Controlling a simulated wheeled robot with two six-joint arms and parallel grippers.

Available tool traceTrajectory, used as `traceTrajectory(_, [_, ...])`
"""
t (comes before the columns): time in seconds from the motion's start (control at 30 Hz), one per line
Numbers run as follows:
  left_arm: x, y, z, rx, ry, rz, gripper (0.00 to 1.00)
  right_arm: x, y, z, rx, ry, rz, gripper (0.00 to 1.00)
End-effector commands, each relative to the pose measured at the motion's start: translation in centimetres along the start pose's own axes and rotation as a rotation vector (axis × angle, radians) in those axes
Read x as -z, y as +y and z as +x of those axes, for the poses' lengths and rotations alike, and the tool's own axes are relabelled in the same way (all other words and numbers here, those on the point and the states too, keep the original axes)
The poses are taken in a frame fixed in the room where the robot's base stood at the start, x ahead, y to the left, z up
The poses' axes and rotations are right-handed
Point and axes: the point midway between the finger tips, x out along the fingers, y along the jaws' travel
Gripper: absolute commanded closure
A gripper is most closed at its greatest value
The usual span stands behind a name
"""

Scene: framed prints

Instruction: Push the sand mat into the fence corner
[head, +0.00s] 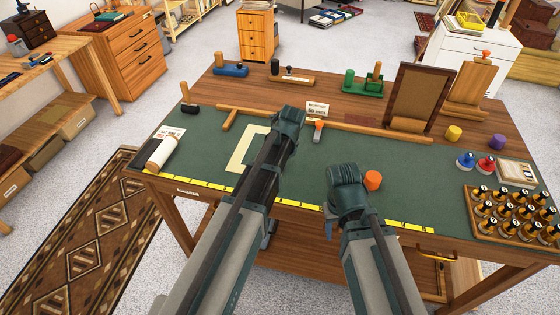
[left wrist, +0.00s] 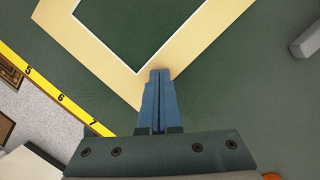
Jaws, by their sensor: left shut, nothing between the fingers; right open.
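The sand mat (head: 238,162), a flat cream frame with an open middle, lies on the green cutting surface. My left arm hides its right part in the head view. The fence (head: 350,126) is a long wooden rail behind the mat, with a short rail meeting it at the left to form a corner. My left gripper (head: 290,115) is shut and empty. In the left wrist view its fingertips (left wrist: 159,73) overlap the edge of the mat (left wrist: 100,60) near one corner; I cannot tell whether they touch. My right gripper (head: 347,182) is open, its fingers mostly hidden.
An orange cylinder (head: 373,180) stands beside my right gripper. An orange-topped grey tool (head: 318,130) is near the rail. A yellow ruler (head: 300,204) runs along the front edge. A paper roll (head: 163,152) lies left; a bottle tray (head: 510,214) sits right. Green surface between mat and short rail is clear.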

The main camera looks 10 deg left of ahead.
Motion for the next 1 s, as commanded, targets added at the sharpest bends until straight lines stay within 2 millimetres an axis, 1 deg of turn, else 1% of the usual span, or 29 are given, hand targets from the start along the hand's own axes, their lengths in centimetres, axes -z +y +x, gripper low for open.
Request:
traceTrajectory(0.17, [2.8,0.1,-0.7,0.000,0.003,0.001,1.00,0.0,0.0,0.0,0.000,0.000,0.000,0.50])
traceTrajectory(0.23, [4.3,0.1,-1.0,-0.001,0.003,-0.001,1.00,0.0,0.0,0.0,0.000,0.000,0.000,0.50])
traceTrajectory(0.3, [3.8,-0.1,-3.0,-0.002,0.003,-0.005,1.00,-0.1,0.2,-2.0,0.000,0.000,0.000,0.50])
traceTrajectory(0.6, [3.7,-0.1,-7.7,-0.001,0.002,-0.005,1.00,-0.4,0.6,-6.5,0.000,0.000,0.000,0.50])
traceTrajectory(0.8, [3.7,-0.1,-9.9,-0.001,0.002,-0.005,1.00,-0.5,0.8,-8.6,0.000,0.000,0.000,0.50])
traceTrajectory(1.0, [3.8,-0.1,-10.8,-0.001,0.002,-0.005,1.00,-0.6,0.9,-9.6,0.000,0.000,0.000,0.50])
